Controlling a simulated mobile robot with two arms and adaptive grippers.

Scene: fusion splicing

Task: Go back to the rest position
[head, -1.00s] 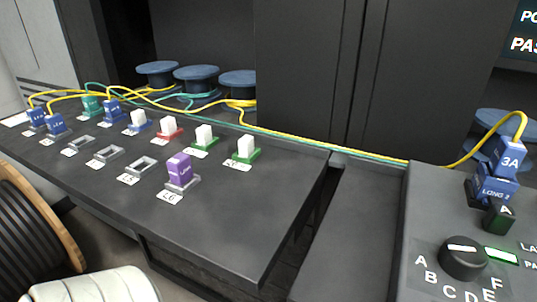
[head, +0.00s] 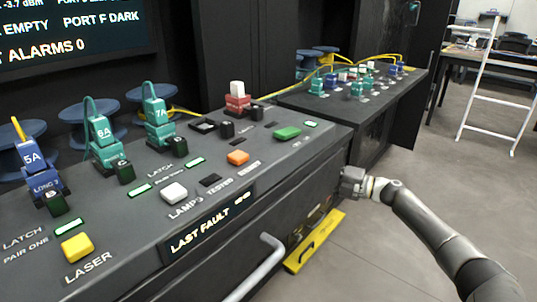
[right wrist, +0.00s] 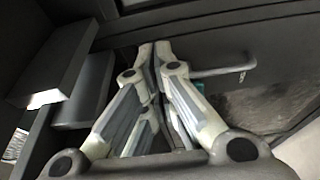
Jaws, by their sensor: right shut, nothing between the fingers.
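My right gripper (head: 352,183) shows in the head view at the right front corner of the console, with its arm coming in from the lower right. In the right wrist view its fingers (right wrist: 154,50) are together at the tips, with nothing between them. A grey bar handle (right wrist: 215,72) shows just beyond the fingertips there; whether they touch it cannot be told. My left gripper is in neither current view.
The dark console (head: 130,245) fills the left, bearing a blue plug (head: 38,172), teal plugs (head: 105,150) and coloured buttons. A front rail (head: 258,270) juts out. A yellow piece (head: 315,241) is low beside it. A bench (head: 345,110) stands behind; open floor and a white ladder (head: 483,80) are right.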

